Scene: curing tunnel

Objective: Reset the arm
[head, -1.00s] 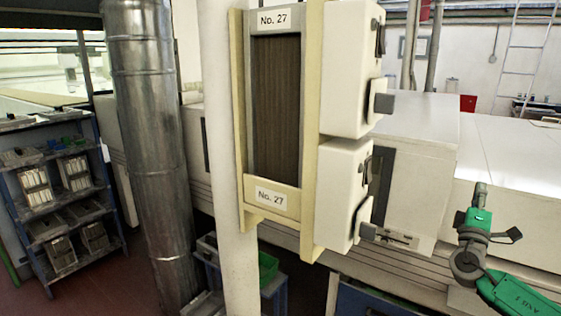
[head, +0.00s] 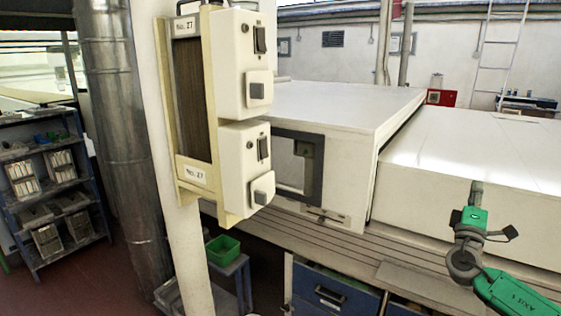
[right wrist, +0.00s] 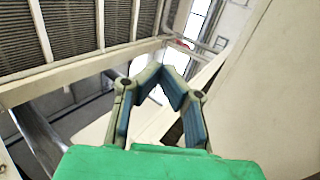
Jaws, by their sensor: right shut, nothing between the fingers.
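My right arm comes in from the lower right of the head view, with green and dark grey parts. Its gripper (head: 476,188) points upward in front of the long white machine, with nothing held. In the right wrist view the two dark-padded fingers (right wrist: 162,72) bend in and come together at the tips, shut and empty, above the green gripper body. My left arm and gripper are not in view.
A panel marked No. 27 (head: 195,172) with two white switch boxes (head: 233,62) hangs on a white post. The white machine (head: 480,150) fills the right. A metal duct (head: 118,130) and a blue shelf rack (head: 50,185) stand left; a green bin (head: 222,250) sits low.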

